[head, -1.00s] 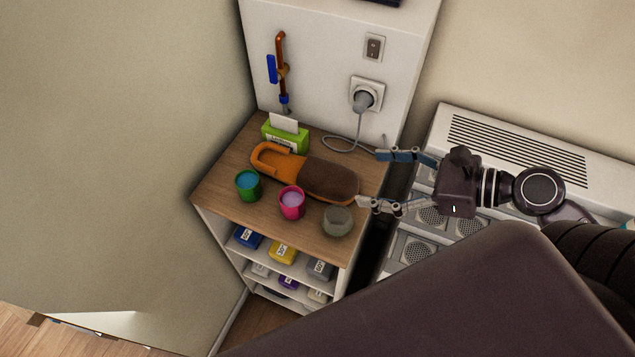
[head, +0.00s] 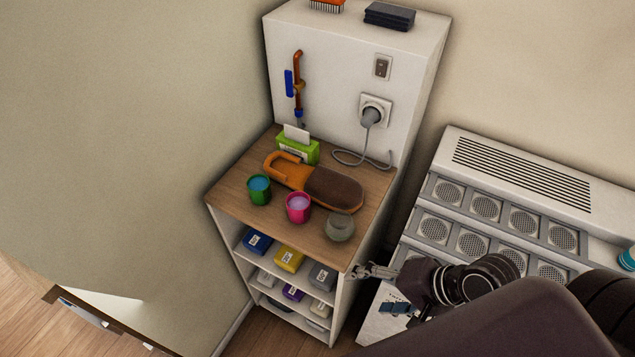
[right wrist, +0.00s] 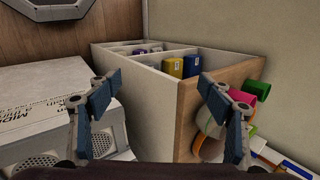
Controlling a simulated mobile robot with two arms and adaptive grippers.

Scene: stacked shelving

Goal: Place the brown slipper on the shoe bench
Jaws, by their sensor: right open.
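The brown slipper (head: 334,188), with an orange heel part, lies on the wooden top (head: 235,208) of a small white shelf unit. In the head view my right gripper (head: 380,290) is open and empty, low beside the unit's right side and apart from the slipper. In the right wrist view its two fingers (right wrist: 160,98) are spread before the unit's white side (right wrist: 148,110), which appears turned. I cannot clearly pick out the slipper there. I cannot tell which furniture is the shoe bench. My left gripper is not in view.
A green cup (head: 259,190), a pink cup (head: 298,208) and a glass bowl (head: 340,227) stand along the top's front. A green box (head: 298,150) and a cable (head: 347,160) are behind the slipper. A vented grey unit (head: 510,205) stands at right.

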